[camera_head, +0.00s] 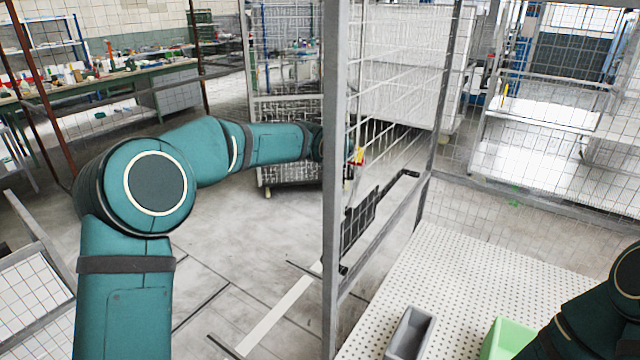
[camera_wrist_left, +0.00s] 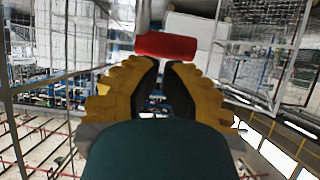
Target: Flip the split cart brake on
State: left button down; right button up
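A red bar (camera_wrist_left: 165,46), which looks like the brake lever, lies crosswise just beyond the fingertips in the left wrist view. My left gripper (camera_wrist_left: 160,68) points at it. Its yellow fingers with dark pads come close together at the tips with a thin gap. Nothing shows held between them. I cannot tell whether the tips touch the bar. In the head view a small red and yellow spot (camera_head: 358,157) shows beyond a grey post, which hides most of this gripper. My right gripper is out of view; only that arm shows at lower right.
The grey upright post (camera_head: 333,190) stands close beside my left forearm. A mesh cart (camera_head: 290,170) stands behind the forearm. A white perforated table (camera_head: 450,275) holds a grey bin (camera_head: 410,333) and a green bin (camera_head: 503,338). A cluttered workbench (camera_head: 150,68) is at far left. Floor at left is mostly clear.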

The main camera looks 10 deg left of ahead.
pick_arm(q)
jog(key=shift+x, duration=0.9)
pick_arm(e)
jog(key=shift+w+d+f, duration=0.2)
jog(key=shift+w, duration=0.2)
pick_arm(q)
jog(key=shift+d+f, duration=0.15)
jog(key=shift+f, duration=0.1)
jog(key=shift+r, duration=0.3)
jog(key=s+a+r, duration=0.3)
jog(key=s+r, duration=0.5)
jog(key=r, duration=0.3)
jog(key=shift+s+b, duration=0.2)
jog(key=shift+b, duration=0.1)
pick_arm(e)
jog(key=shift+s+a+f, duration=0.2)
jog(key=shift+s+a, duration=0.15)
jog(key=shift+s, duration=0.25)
pick_arm(q)
jog(key=shift+s+a, duration=0.1)
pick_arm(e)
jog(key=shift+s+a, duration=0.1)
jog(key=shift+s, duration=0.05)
